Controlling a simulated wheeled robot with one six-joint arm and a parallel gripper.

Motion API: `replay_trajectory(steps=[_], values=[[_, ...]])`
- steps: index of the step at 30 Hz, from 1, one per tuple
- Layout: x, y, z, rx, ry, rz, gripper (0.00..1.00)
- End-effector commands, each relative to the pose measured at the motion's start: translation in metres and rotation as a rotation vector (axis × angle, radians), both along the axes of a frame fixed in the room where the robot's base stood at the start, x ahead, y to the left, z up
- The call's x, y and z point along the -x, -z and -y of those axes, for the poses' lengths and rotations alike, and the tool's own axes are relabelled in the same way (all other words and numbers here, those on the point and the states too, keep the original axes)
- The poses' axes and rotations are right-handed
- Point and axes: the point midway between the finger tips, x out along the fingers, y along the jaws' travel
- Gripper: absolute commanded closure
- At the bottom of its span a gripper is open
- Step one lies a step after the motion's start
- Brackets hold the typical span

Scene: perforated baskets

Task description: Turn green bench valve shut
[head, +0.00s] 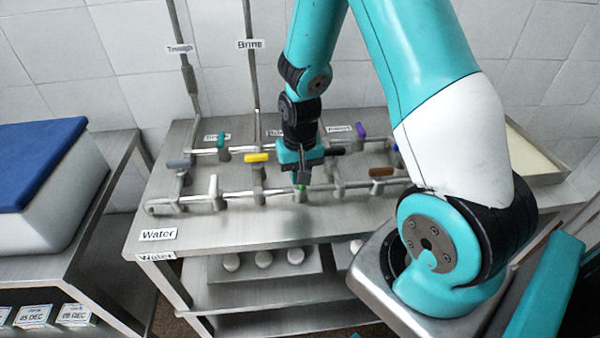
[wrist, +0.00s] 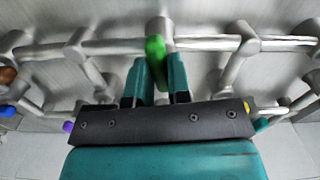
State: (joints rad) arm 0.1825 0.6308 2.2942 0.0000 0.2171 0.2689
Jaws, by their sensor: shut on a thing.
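The green valve (head: 301,187) sits on the front pipe of the steel bench, near its middle, and mostly hides behind my gripper in the head view. In the wrist view the green handle (wrist: 155,49) lies between the fingertips, pointing roughly across the pipe with a slight tilt. My gripper (head: 300,179) reaches down from above and is shut on this handle. In the wrist view its two teal fingers (wrist: 157,72) stand on either side of the handle. The exact handle angle is hard to tell.
Close by on the pipes are yellow (head: 257,158), white (head: 213,186), black (head: 335,151) and brown (head: 382,172) handles. A teal-green handle (head: 220,141) and a purple one (head: 361,130) are on the back pipe. A blue-lidded box (head: 40,150) stands left.

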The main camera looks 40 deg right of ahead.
Motion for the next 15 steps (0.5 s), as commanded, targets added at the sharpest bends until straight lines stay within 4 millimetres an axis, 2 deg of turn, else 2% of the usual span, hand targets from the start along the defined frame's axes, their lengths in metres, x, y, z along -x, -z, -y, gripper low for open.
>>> replay_trajectory(steps=[6, 15], values=[[-0.0009, -0.0009, 0.0003, 0.000, 0.102, 0.003, 1.00], [-0.0011, -0.0009, 0.0004, 0.001, 0.157, 0.003, 1.00]])
